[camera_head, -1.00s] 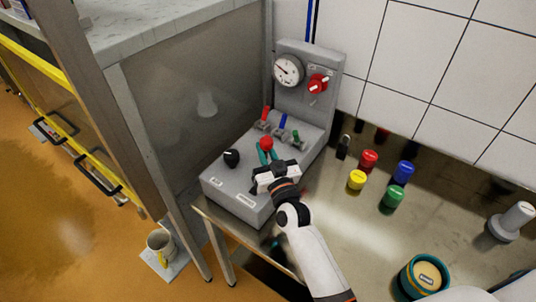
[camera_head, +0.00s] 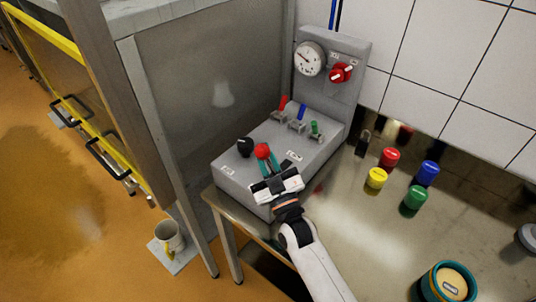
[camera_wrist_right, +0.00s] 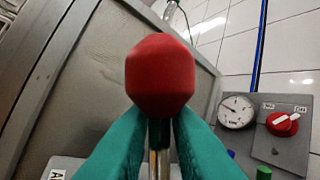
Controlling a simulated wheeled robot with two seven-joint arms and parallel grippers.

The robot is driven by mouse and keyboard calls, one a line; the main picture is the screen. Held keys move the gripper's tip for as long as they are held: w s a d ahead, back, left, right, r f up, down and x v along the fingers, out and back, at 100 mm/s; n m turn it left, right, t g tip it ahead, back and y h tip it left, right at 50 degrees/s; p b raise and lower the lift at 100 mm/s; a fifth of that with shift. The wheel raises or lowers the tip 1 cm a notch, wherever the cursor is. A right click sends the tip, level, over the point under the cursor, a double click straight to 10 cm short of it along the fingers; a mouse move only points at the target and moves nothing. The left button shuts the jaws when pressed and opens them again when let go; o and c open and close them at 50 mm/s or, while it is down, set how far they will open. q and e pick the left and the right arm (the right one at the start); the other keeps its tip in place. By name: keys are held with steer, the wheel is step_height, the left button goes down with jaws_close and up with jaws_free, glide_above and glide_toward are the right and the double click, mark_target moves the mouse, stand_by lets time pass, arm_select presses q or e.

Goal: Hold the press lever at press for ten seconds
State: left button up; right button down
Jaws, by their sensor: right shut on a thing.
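The press lever (camera_head: 262,151) has a red knob on a metal shaft and stands on top of a grey control box (camera_head: 238,185). My right gripper (camera_head: 270,165) has teal fingers and is shut on the lever, just below the knob. In the right wrist view the red knob (camera_wrist_right: 160,75) fills the middle, and the fingers close on the shaft under it from both sides. The lever's base is hidden by my gripper. Labels on the box are too small to read in the head view. My left gripper is not in view.
A black knob (camera_head: 245,147) sits beside the lever. Small red, blue and green levers (camera_head: 301,115), a gauge (camera_head: 310,59) and a red switch (camera_head: 341,72) are behind. Coloured caps (camera_head: 413,198), a padlock (camera_head: 363,143) and a teal tub (camera_head: 447,283) stand on the metal table at right.

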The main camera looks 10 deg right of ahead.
steer(key=shift+a+r, duration=0.15)
steer(key=shift+r, duration=0.3)
steer(key=c, duration=1.4)
jaws_free()
steer(key=shift+s+a, duration=0.1)
steer(key=shift+s, duration=0.05)
steer(key=shift+o, duration=0.8)
steer(key=shift+s+a, duration=0.15)
steer(key=shift+s, duration=0.05)
steer(key=shift+f, duration=0.15)
steer(key=shift+d+f, duration=0.2)
steer(key=shift+d, duration=0.05)
steer(key=b+v, duration=0.3)
steer(key=v, duration=0.8)
steer(key=shift+s, duration=0.45)
steer(key=shift+a, duration=0.1)
